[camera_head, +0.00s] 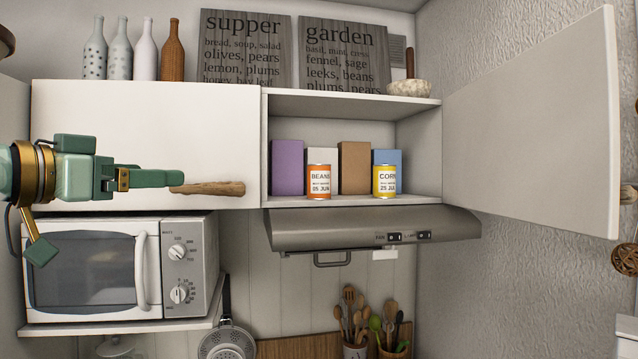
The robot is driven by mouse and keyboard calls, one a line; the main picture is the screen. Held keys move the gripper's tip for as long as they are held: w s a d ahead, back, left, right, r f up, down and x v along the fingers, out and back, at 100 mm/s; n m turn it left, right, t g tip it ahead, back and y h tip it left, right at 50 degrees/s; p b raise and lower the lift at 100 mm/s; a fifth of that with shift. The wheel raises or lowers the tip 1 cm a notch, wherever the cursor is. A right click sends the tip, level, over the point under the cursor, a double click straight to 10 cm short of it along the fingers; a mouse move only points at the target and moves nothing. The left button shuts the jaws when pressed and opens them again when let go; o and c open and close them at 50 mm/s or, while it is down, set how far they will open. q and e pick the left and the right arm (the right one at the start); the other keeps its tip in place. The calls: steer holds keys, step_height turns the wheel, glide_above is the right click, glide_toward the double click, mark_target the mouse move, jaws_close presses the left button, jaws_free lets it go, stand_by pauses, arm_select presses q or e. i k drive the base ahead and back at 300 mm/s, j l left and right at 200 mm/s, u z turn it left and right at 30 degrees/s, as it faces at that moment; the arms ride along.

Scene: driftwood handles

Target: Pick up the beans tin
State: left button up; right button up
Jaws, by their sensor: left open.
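The beans tin (319,182), orange and white with a BEANS label, stands upright on the lower shelf of the open cupboard (330,105), near its front edge. My left gripper (180,178) is open, in front of the closed left cupboard door (150,130), well to the left of the tin. Its fingertips appear at the left end of that door's driftwood handle (215,188); I cannot tell whether they touch it. My right gripper is not in view.
A yellow corn tin (384,181) stands right of the beans tin, with several boxes behind them, including a purple one (287,167). The right door (535,120) stands open. Below are the range hood (370,228) and a microwave (90,270).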

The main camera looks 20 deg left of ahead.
mark_target(318, 174)
steer(key=i, duration=1.5)
